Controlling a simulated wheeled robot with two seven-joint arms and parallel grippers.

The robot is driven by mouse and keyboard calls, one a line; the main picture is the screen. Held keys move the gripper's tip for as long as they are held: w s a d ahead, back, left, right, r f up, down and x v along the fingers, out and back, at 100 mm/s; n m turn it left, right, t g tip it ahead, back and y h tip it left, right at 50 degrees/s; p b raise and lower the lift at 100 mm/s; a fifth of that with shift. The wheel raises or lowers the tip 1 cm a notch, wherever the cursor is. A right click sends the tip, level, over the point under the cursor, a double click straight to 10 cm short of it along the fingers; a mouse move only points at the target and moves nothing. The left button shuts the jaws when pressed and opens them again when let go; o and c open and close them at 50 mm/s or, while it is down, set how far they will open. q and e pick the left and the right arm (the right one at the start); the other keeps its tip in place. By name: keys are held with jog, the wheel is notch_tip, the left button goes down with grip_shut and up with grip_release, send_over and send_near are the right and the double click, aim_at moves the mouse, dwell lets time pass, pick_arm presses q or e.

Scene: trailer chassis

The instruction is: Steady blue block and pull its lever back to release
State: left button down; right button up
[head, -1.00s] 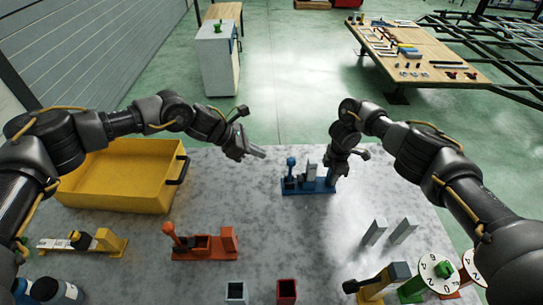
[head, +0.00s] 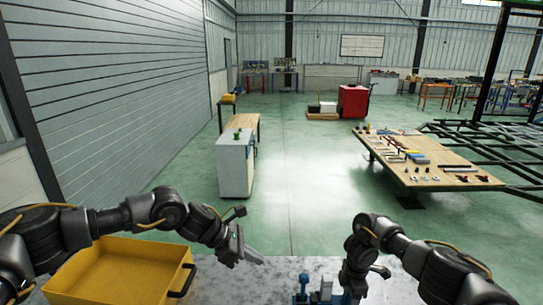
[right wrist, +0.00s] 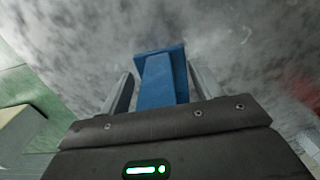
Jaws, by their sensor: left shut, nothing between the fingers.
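The blue block (head: 303,299) is at the bottom edge of the head view, mostly cut off, with its upright blue lever (head: 304,282) and a grey upright part (head: 326,289) showing. My left gripper (head: 252,256) is shut and empty, above the table to the left of the lever and apart from it. My right gripper sits at the right end of the blue block, its tips cut off in the head view. In the right wrist view, the fingers of my right gripper (right wrist: 162,88) stand apart on either side of a blue upright part (right wrist: 162,82), with a narrow gap at the left finger.
A yellow bin (head: 120,268) with a dark handle stands at the left of the grey table (head: 284,268). A white cabinet (head: 235,165) and a wooden workbench (head: 430,172) with parts stand beyond on the green floor.

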jog(key=shift+r, duration=0.15)
notch_tip(320, 180, up, 8)
jog(key=p, duration=0.6)
jog(key=shift+p, duration=0.3)
jog(key=shift+o, duration=0.2)
jog(key=o, duration=0.5)
notch_tip(320, 180, up, 12)
jog(key=shift+f, duration=0.15)
